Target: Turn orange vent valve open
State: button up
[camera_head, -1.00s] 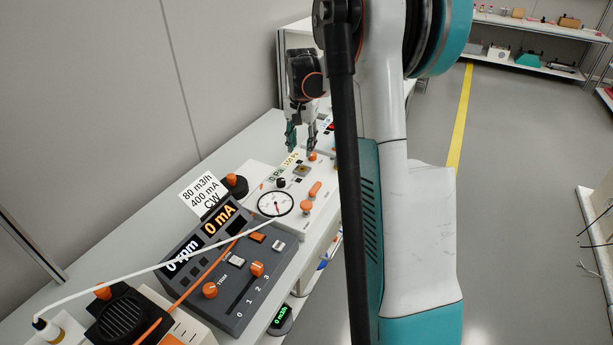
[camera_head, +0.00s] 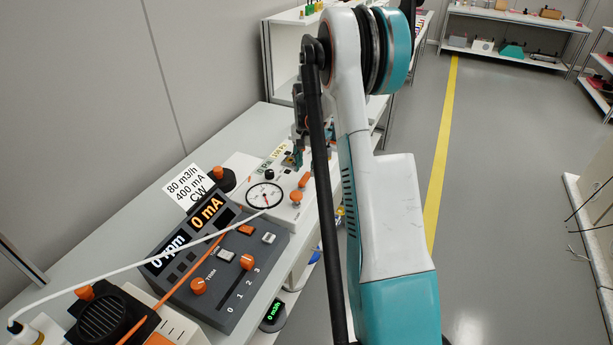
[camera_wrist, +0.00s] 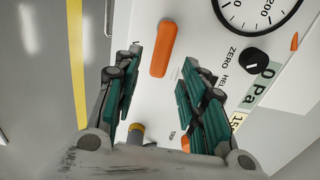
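A white panel unit (camera_head: 262,217) with a round dial (camera_head: 265,196) carries an orange elongated lever (camera_head: 305,179) and an orange round knob (camera_head: 296,197). I cannot read a label that says which is the vent valve. In the wrist view, the orange lever (camera_wrist: 163,48) lies just beyond the gap between my fingertips, roughly in line with it. My gripper (camera_wrist: 161,64) is open and empty, its teal fingers apart. In the head view, my gripper (camera_head: 295,158) is over the panel's far part, partly hidden by my arm.
A grey console (camera_head: 215,265) with rpm and mA displays stands nearer on the bench. A black selector knob (camera_wrist: 256,59) sits beside the lever. A white cable (camera_head: 120,266) crosses the console. Open floor (camera_head: 400,130) lies to the right.

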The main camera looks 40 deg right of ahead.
aim_at(306, 175)
jog(key=shift+f+b, duration=0.4)
jog(key=shift+f, duration=1.25)
grip_shut()
